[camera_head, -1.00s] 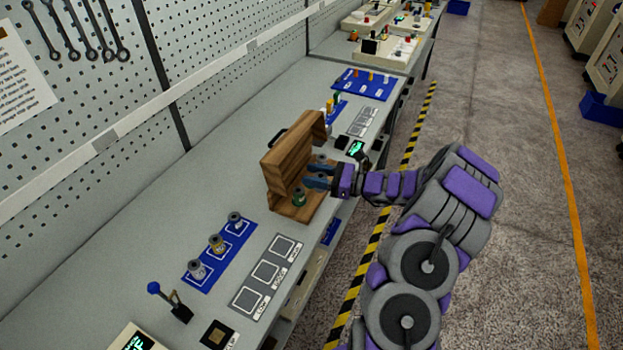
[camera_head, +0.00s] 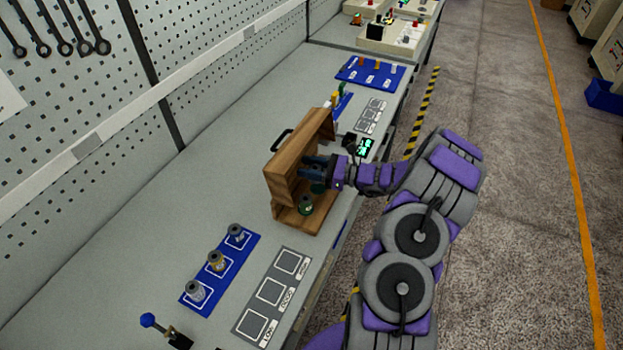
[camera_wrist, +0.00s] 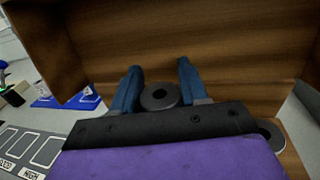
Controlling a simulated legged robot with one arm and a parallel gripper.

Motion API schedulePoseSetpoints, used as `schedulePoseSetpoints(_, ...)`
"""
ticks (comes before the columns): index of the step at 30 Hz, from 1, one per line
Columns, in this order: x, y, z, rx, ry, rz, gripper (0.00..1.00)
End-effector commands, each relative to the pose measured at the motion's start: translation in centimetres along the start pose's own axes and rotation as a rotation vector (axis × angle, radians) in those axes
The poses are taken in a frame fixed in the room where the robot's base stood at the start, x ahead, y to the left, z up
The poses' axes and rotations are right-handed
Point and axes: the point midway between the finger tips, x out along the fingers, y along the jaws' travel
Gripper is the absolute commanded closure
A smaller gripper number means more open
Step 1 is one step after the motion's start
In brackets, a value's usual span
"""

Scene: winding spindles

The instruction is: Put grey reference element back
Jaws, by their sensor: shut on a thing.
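My gripper (camera_head: 316,165) is inside the open wooden case (camera_head: 284,172), in front of its upright wooden panel. In the wrist view, its two blue fingers (camera_wrist: 157,90) are closed on a dark grey round element (camera_wrist: 160,96) with a hole in its top. The held element's lower part is hidden. A green-bodied element (camera_head: 305,206) stands on the case's near floor. Another dark green body (camera_head: 318,188) shows just below the gripper; whether it is the held one is unclear. A round grey top (camera_wrist: 270,134) shows at right in the wrist view, partly hidden.
A blue mat (camera_head: 232,262) with three spindles lies nearer on the bench. Beside it is a grey labelled plate (camera_head: 271,291) with three empty squares. A blue-knobbed lever (camera_head: 148,320) stands at the near edge. A small lit display (camera_head: 365,147) is right of the case.

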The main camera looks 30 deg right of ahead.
Motion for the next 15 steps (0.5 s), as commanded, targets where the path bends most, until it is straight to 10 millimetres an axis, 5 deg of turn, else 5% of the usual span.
schedulePoseSetpoints(10,-0.6,-0.4,-4.2,0.007,-0.007,0.000,0.92)
schedulePoseSetpoints(15,-0.4,-0.3,-4.4,0.002,-0.005,-0.001,0.92)
